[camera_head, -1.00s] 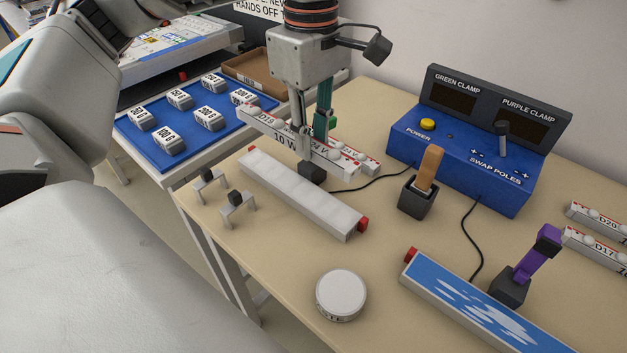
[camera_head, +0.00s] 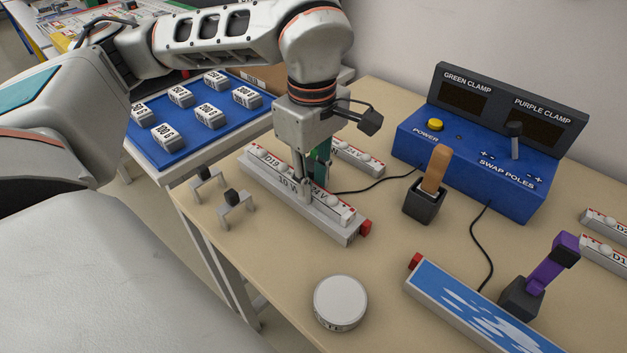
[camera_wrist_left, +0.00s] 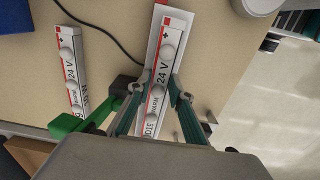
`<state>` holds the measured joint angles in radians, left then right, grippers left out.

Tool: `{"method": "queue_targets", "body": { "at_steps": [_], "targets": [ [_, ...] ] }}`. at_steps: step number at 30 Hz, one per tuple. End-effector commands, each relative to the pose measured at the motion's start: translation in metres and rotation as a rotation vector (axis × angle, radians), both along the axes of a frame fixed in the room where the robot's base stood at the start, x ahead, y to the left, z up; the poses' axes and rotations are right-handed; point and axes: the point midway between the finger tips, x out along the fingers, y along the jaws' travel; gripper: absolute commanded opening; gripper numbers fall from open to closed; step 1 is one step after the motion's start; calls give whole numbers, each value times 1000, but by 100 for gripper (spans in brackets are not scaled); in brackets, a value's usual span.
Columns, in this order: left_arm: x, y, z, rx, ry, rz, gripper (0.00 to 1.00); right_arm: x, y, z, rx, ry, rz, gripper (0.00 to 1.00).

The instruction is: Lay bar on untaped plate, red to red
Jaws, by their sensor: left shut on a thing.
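My left gripper (camera_head: 303,198) is shut on the white bar marked D19 (camera_head: 335,208), with its fingers on either side in the left wrist view (camera_wrist_left: 160,92). The bar lies lengthwise along the untaped white plate (camera_head: 325,231), on it or just above; I cannot tell if they touch. The bar's red-cornered plus end (camera_wrist_left: 177,22) points the same way as the plate's red end block (camera_head: 366,228). The plate's pale rim shows beside the bar in the wrist view (camera_wrist_left: 153,35). The taped plate (camera_head: 470,303), blue and white, lies front right with its red end at left. My right gripper is not in view.
A second bar (camera_head: 358,157) lies behind. A green clamp (camera_head: 322,160) is partly hidden by my gripper. A wooden-handled switch (camera_head: 433,178), blue power box (camera_head: 475,160), purple clamp (camera_head: 545,270), round tin (camera_head: 340,300) and small metal stands (camera_head: 236,210) surround the plate.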

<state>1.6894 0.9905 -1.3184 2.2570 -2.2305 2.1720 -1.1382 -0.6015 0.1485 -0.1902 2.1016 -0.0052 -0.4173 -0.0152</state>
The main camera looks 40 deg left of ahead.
Motion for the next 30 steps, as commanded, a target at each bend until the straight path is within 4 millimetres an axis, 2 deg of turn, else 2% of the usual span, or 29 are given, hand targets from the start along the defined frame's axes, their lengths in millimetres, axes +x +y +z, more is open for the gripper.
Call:
{"method": "queue_targets", "body": {
  "at_steps": [5, 6, 7, 17, 20, 23, 30],
  "targets": [
    [0, 0, -3, 0, 1, 0, 0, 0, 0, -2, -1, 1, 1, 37],
    [0, 0, -3, 0, 1, 1, 31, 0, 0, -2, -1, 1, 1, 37],
    [0, 0, -3, 0, 1, 1, 37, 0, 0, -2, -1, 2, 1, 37],
    [0, 0, -2, 0, 1, 1, 37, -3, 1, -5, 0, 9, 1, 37],
    [0, 0, 4, 0, -1, 1, 37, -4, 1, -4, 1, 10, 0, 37],
    [1, 0, 18, 1, -5, 2, 37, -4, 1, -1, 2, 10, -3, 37],
    [1, 0, 68, 0, -10, 3, 37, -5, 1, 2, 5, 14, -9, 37]
  ]
}}
